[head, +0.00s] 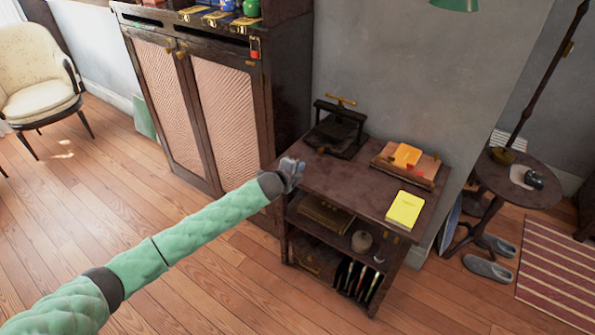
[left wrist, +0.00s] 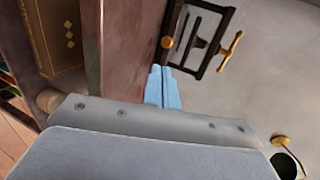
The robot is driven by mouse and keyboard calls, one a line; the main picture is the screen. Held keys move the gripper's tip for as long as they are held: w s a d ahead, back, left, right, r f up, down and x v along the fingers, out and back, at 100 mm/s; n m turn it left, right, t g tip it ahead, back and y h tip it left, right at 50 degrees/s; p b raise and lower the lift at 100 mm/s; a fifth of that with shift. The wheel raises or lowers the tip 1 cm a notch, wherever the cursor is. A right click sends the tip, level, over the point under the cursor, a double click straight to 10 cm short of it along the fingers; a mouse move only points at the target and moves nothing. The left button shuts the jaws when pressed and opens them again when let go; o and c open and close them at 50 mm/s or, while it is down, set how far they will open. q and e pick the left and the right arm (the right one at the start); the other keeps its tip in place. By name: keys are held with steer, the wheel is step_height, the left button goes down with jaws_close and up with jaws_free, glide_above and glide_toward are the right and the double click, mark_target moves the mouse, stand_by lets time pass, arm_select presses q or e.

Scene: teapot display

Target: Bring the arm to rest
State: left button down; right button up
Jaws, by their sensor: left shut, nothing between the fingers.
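My left arm reaches in from the lower left in the head view. Its gripper (head: 291,170) is at the left edge of the dark wooden side table (head: 340,190). In the left wrist view the two light blue fingers (left wrist: 162,87) are together with nothing between them. I cannot tell whether the gripper touches the table. My right gripper is in neither view.
On the table stand a black press (head: 337,128) with a brass handle, a wooden tray with an orange item (head: 407,155), and a yellow notepad (head: 405,209). A tall cabinet (head: 225,100) stands behind. A round table (head: 515,180) is at right.

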arm_select(q)
steer(key=shift+s+a+r, duration=0.2)
steer(key=shift+s+a, duration=0.1)
steer(key=shift+s, duration=0.2)
steer(key=a+r+n+y, duration=0.55)
steer(key=r+n, duration=0.25)
steer(key=n, duration=0.3)
steer(key=s+a+n+g, duration=0.1)
steer(key=s+a+n, duration=0.1)
steer(key=s+n, duration=0.3)
steer(key=s+a+f+n+g+y, duration=0.1)
steer(key=s+a+f+n+g, duration=0.3)
steer(key=s+f, duration=0.8)
steer(key=s+a+f+n+g, duration=0.15)
steer(key=s+a+f, duration=0.6)
steer(key=s, duration=0.75)
steer(key=s+f+g, duration=0.1)
steer(key=s+f, duration=0.3)
steer(key=s, duration=0.3)
steer(key=s+d+f+g, duration=0.1)
steer(key=s+f, duration=0.4)
steer(key=s, duration=0.3)
steer(key=s+f+g, duration=0.2)
steer(key=s+f, duration=0.2)
steer(key=s, duration=0.4)
steer(key=shift+d+f+n, duration=0.25)
steer(key=shift+n, duration=0.2)
